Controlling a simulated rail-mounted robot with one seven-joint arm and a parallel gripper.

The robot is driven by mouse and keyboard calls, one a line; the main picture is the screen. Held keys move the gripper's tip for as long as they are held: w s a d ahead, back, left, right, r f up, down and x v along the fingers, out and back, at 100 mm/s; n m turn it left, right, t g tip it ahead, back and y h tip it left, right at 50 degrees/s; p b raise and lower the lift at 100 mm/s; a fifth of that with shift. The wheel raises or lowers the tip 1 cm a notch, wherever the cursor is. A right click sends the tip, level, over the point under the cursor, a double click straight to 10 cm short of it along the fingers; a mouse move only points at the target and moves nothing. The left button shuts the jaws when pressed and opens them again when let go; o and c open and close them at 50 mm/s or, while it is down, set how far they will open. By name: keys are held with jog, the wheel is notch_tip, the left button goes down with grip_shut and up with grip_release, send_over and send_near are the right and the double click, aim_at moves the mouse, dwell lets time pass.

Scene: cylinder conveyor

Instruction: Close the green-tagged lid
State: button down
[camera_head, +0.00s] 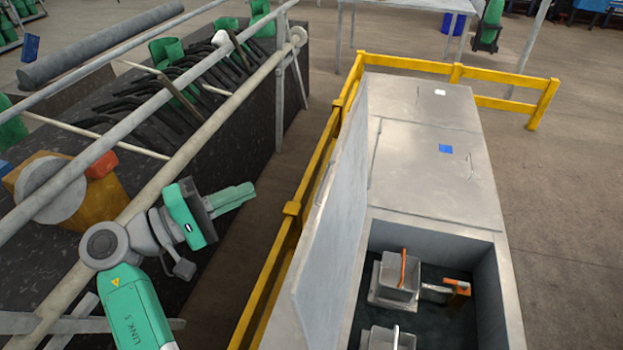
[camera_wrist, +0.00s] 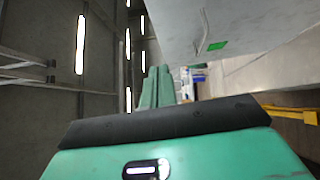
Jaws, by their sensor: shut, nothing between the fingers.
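The green-tagged lid (camera_head: 328,225) stands raised on the left edge of the open compartment in the head view, leaning slightly. Its green tag does not show there. In the wrist view the lid (camera_wrist: 260,28) fills the upper right, with the green tag (camera_wrist: 217,46) beside a thin curved handle (camera_wrist: 202,32). My gripper (camera_head: 250,189) is shut and empty, to the left of the lid and apart from it, with the yellow railing between them in the head view. The shut fingers (camera_wrist: 157,75) also show in the wrist view.
The open compartment (camera_head: 488,290) holds grey boxes (camera_head: 395,278) with orange and white handles. Behind it are shut lids with a blue tag (camera_head: 446,149) and a white tag (camera_head: 440,92). A yellow railing (camera_head: 290,215) runs along the left. A conveyor (camera_head: 165,100) stands at left.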

jog(key=p, duration=0.2)
send_near(335, 166)
jog(key=w, duration=0.5)
jog(key=d, duration=0.2)
jog(key=d+p, duration=0.1)
jog(key=d, duration=0.1)
jog(key=shift+s+d+f, duration=0.15)
jog(key=shift+s, duration=0.15)
jog(key=shift+d, duration=0.4)
jog(key=shift+s, duration=0.1)
